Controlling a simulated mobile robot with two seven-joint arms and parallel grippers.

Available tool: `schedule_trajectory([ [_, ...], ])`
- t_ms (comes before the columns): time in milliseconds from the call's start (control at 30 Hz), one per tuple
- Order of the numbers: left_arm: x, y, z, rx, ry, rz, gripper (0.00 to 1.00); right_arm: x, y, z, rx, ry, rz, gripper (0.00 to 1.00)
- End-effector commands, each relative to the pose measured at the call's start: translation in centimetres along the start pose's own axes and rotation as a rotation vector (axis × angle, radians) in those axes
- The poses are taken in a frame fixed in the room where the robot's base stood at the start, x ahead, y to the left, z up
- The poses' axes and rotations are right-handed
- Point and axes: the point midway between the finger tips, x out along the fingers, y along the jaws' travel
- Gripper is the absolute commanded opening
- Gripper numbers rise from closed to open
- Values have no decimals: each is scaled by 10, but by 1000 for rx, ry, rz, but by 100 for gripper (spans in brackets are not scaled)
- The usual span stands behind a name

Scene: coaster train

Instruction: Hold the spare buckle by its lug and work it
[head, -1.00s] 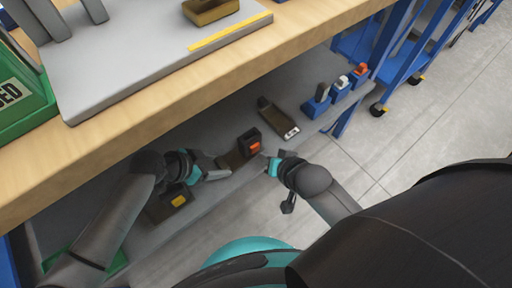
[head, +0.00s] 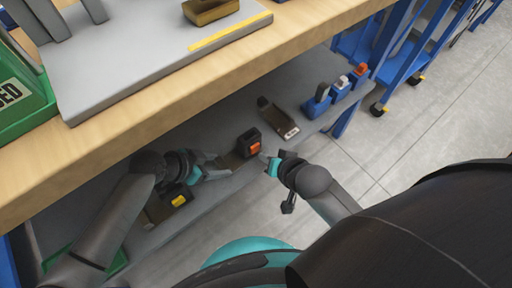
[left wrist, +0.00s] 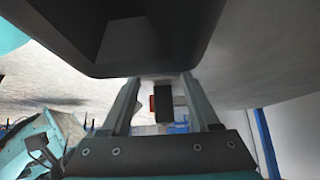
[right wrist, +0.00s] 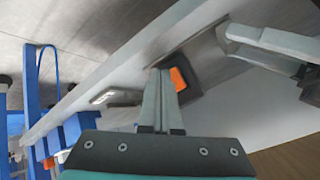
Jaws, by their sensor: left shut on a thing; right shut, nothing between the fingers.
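The spare buckle (head: 247,141) is a dark block with an orange-red button (head: 255,147), low over the grey shelf under the bench. A flat brownish lug (head: 232,161) runs from it toward my left gripper (head: 219,166), which is shut on the lug. The buckle also shows between the fingers in the left wrist view (left wrist: 165,103). My right gripper (head: 264,157) is shut and empty, its tips close beside the button. In the right wrist view the tips (right wrist: 160,72) partly overlap the buckle (right wrist: 187,82); I cannot tell whether they touch the button.
Another dark buckle piece (head: 278,117) lies on the shelf (head: 205,135). Blue holders (head: 318,107) stand at its right end. A dark piece with a yellow button (head: 180,200) sits by my left arm.

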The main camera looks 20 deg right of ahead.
Motion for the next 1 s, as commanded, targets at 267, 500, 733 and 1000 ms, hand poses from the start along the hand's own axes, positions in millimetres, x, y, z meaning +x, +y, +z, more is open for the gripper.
schedule_trajectory([
  [267,2,2,6,-1,-13,6,0,0,0,0,0,0,0,0],
  [500,2,3,6,-1,-13,6,0,0,0,0,0,0,0,0],
  [733,2,3,6,-1,-13,6,0,0,0,0,0,0,0,0],
  [1000,2,3,6,-1,-12,6,0,6,-4,-4,0,0,0,0],
])
